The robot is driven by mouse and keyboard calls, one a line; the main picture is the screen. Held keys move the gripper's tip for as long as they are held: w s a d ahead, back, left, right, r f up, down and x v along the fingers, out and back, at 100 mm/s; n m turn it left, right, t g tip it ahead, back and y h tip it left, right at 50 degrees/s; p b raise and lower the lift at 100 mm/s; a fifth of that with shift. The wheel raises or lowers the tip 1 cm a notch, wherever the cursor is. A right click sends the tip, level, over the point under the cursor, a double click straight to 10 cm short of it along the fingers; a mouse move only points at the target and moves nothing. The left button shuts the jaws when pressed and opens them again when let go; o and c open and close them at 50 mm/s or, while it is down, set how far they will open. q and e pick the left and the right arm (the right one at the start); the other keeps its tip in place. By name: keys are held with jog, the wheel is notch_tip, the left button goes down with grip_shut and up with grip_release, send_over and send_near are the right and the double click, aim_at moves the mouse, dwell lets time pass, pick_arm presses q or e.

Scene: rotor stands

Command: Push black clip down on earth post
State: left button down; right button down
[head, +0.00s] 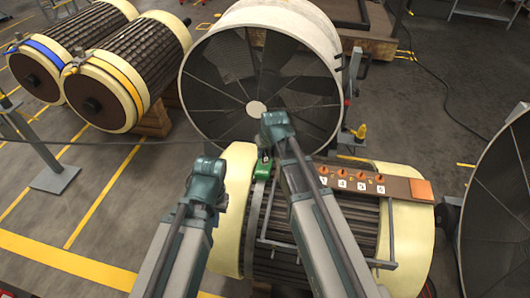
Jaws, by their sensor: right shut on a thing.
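A small green fitting (262,169), perhaps the earth post, stands at the left end of the rotor lying in front of me. My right gripper (268,150) is just above and beside it, below the teal wrist. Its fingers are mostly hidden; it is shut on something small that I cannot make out. I cannot clearly see the black clip, or tell whether it touches the post. My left gripper (207,172) is left of the rotor's cream end ring, lower in the picture; its fingers are hidden behind its wrist.
The near rotor (275,262) carries a brown board (405,188) with orange pegs and numbered tags. A large fan (230,70) stands close behind the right gripper. Two banded rotors (95,55) lie at the back left.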

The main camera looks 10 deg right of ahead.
jog(key=shift+f, duration=0.1)
jog(key=c, duration=0.5)
grip_release()
jog(key=p+v, duration=1.2)
jog(key=v, duration=0.1)
jog(key=shift+s+r+p, duration=0.15)
jog(key=shift+r+p, duration=0.2)
jog(key=s+a+g+p, duration=0.1)
jog(key=s+a, duration=0.1)
jog(key=s, duration=0.3)
jog(key=s+a+r+n+g+h+p, duration=0.1)
jog(key=s+a+g, duration=0.1)
jog(key=s, duration=0.4)
jog(key=s+a+r+n+g+h+p, duration=0.1)
jog(key=s+a, duration=0.3)
jog(key=s, duration=0.2)
jog(key=shift+s+g, duration=0.2)
jog(key=shift+g, duration=0.2)
